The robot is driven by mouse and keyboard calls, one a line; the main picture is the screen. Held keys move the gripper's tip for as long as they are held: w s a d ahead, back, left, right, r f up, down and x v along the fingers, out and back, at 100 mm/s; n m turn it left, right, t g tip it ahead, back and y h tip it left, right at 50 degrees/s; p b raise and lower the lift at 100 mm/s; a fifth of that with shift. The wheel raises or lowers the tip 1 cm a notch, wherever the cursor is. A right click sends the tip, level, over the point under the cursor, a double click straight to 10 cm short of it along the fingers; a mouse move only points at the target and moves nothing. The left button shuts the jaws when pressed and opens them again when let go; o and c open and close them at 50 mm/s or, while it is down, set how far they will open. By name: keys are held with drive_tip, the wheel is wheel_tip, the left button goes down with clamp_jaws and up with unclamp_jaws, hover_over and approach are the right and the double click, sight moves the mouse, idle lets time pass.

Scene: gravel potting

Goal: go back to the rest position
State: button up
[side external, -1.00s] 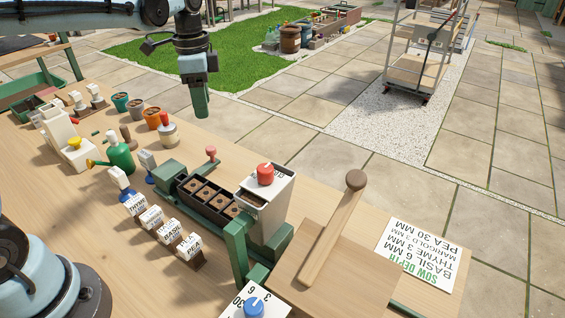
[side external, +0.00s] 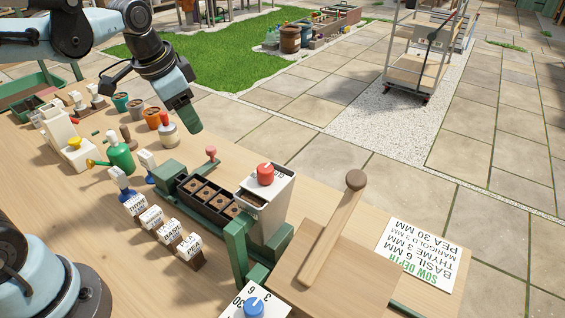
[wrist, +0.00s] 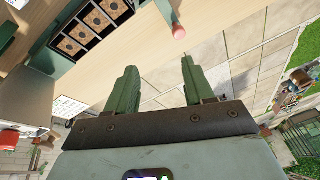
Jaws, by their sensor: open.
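My gripper (side external: 193,122) hangs in the air above the far edge of the bench, tilted, with its green fingers pointing down to the right. In the wrist view my gripper (wrist: 158,82) has its two green fingers apart with nothing between them. The seed tray (side external: 207,200) with brown square cells stands on the bench, well below and in front of the gripper. The tray (wrist: 84,36) also shows at the upper left of the wrist view. No object is held.
A sow depth card (side external: 418,254) lies at right. Air above the paving is clear.

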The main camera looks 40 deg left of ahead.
drive_tip(key=shift+s+d+f+n+t, duration=0.4)
drive_tip(key=shift+s+f+n+t, duration=0.3)
drive_tip(key=shift+s, duration=0.3)
drive_tip(key=shift+s+d+f+n+t, duration=0.55)
drive_tip(key=shift+s+n, duration=0.2)
drive_tip(key=shift+s, duration=0.3)
drive_tip(key=shift+s+d+f+n+t, duration=0.3)
drive_tip(key=shift+s+f+n+t, duration=0.25)
drive_tip(key=shift+s+f+n, duration=0.35)
drive_tip(key=shift+s+r, duration=0.1)
drive_tip(key=shift+r, duration=0.15)
